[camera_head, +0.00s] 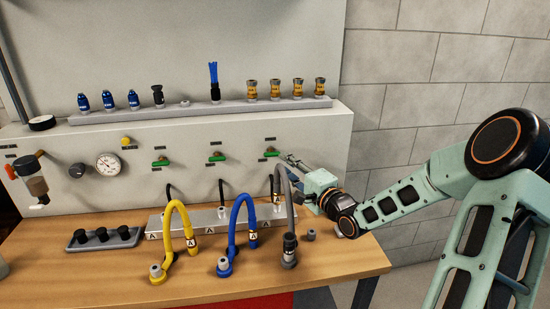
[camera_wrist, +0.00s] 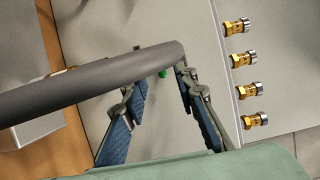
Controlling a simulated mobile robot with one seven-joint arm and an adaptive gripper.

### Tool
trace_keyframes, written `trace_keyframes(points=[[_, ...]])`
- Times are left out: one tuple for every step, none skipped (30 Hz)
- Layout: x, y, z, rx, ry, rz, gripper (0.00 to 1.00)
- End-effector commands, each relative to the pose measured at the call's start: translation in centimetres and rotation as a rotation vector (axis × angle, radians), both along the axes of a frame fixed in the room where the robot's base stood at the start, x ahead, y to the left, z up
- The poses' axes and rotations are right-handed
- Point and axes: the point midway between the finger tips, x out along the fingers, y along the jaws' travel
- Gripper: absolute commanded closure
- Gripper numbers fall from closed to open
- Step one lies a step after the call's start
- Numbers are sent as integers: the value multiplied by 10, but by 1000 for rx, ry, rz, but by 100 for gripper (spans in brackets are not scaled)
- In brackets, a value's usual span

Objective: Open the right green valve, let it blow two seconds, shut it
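The right green valve (camera_head: 271,154) is on the panel front, the rightmost of three green-handled valves. Its handle lies roughly sideways, like those of the middle (camera_head: 217,157) and left (camera_head: 160,162) valves. My gripper (camera_head: 287,158) is just right of the right valve, pointing at the panel. In the wrist view my gripper (camera_wrist: 163,80) has its fingers apart, with a small green part of a valve (camera_wrist: 162,73) showing beyond the gap. The grey hose (camera_wrist: 90,83) crosses close before the wrist camera and hides most of that valve. I cannot tell whether the fingers touch anything.
Yellow (camera_head: 168,220), blue (camera_head: 236,225) and grey (camera_head: 289,205) hoses arch over the wooden bench (camera_head: 200,278); the grey one is beside my gripper. A ledge (camera_head: 200,110) above holds blue and brass fittings. A gauge (camera_head: 108,163) is at left.

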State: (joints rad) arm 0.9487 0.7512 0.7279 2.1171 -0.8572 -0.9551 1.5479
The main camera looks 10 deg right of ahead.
Motion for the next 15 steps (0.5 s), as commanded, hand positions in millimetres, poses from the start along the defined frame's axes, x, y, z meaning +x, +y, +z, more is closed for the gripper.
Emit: trace_keyframes(points=[[10, 6, 0, 1, -2, 4, 73], [16, 8, 0, 0, -1, 3, 73], [23, 11, 0, 0, -1, 3, 73], [28, 13, 0, 0, -1, 3, 73], [33, 15, 0, -1, -1, 3, 73], [39, 18, 0, -2, -1, 3, 73], [43, 19, 0, -1, 0, 2, 73], [46, 20, 0, -1, 0, 1, 73], [51, 22, 0, -1, 0, 2, 73], [53, 23, 0, -1, 0, 1, 73], [56, 24, 0, -2, 0, 1, 73], [59, 25, 0, -2, 0, 1, 73], [60, 26, 0, -2, 0, 1, 73], [61, 26, 0, -3, 1, 1, 73], [62, 27, 0, -3, 1, 1, 73]])
